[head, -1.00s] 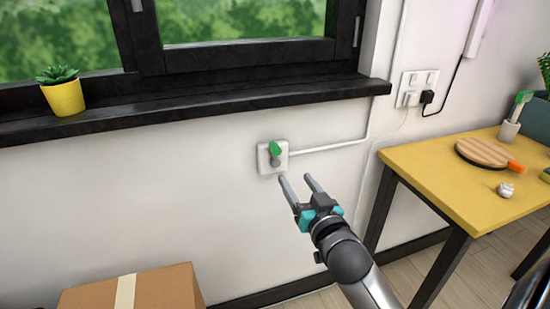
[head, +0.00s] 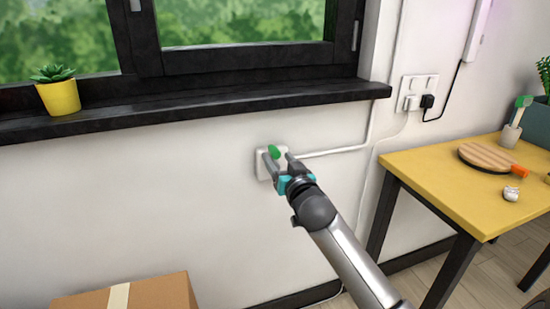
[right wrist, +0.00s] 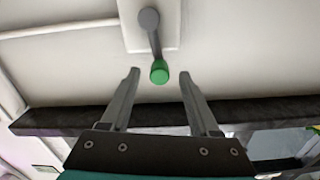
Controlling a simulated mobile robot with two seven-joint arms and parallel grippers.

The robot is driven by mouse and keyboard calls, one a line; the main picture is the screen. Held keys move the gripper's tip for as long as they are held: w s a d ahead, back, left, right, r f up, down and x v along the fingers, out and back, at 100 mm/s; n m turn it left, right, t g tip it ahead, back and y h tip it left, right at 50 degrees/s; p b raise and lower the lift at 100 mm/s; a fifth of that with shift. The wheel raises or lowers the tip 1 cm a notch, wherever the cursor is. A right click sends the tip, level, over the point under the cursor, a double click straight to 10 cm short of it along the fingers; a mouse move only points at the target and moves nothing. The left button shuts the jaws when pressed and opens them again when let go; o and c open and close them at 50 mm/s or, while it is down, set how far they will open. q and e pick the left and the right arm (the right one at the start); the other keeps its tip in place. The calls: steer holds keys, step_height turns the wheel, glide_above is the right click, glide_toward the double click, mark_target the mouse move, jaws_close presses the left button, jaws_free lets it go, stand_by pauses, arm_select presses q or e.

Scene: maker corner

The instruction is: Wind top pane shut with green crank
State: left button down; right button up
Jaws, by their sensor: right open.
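The green crank (head: 273,151) sits on a white wall plate (head: 262,167) below the window sill. In the right wrist view the crank's green knob (right wrist: 159,72) is at the end of a grey arm that comes from a round grey hub (right wrist: 149,19). My right gripper (head: 278,159) is open at the crank. In the right wrist view its two fingers (right wrist: 158,74) stand on either side of the knob, with gaps on both sides. The window (head: 245,20) has dark frames; its top pane is out of view. My left gripper is not in view.
A dark sill (head: 200,108) juts out above the crank and carries a yellow plant pot (head: 60,98). A white conduit (head: 335,151) runs right from the plate. A cardboard box (head: 150,295) stands below left. A yellow table (head: 440,180) stands at right.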

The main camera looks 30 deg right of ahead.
mark_target(277, 156)
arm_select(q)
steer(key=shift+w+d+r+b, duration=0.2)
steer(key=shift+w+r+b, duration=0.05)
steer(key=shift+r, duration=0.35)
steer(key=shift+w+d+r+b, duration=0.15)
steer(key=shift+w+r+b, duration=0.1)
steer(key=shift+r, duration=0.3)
arm_select(e)
steer(key=shift+x, duration=1.75)
steer(key=shift+c, duration=0.2)
jaws_close()
